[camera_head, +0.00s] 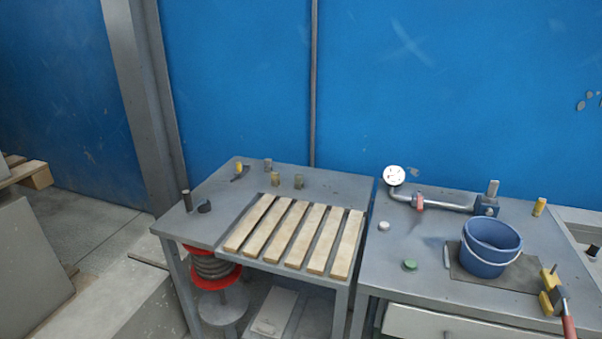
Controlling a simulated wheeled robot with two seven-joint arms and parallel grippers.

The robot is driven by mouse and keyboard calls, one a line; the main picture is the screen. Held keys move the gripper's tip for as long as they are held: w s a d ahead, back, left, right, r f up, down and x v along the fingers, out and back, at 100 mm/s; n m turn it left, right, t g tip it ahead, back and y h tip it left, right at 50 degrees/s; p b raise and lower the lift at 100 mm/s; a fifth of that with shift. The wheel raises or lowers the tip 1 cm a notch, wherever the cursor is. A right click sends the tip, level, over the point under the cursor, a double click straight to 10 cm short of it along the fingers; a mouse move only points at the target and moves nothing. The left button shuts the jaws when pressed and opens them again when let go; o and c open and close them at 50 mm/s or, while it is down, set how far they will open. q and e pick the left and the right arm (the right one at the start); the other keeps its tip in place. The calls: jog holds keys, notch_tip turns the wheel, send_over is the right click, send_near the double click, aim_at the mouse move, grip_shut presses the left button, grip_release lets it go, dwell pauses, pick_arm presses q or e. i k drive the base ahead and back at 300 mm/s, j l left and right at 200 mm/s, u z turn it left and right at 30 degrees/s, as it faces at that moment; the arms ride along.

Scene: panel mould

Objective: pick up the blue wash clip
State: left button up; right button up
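A small blue block-like piece (487,206) sits at the right end of a grey pipe on the right bench (405,245). A grey upright stub stands at its top. It is the only small blue clip-like thing I see, but I cannot tell for sure that it is the wash clip. A larger blue bucket (488,252) with a white handle stands in front of it on a dark mat (465,275). Neither of my grippers is in view.
The pipe (445,202) carries a red fitting (420,203) and a round white gauge (394,176). A red-handled tool with yellow parts (552,300) lies at the right front edge. Wooden slats (287,237) cover the left bench's front. The right bench's left front is mostly clear.

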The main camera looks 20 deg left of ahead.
aim_at(268, 162)
jog(key=j+z, duration=0.3)
jog(key=j, duration=1.35)
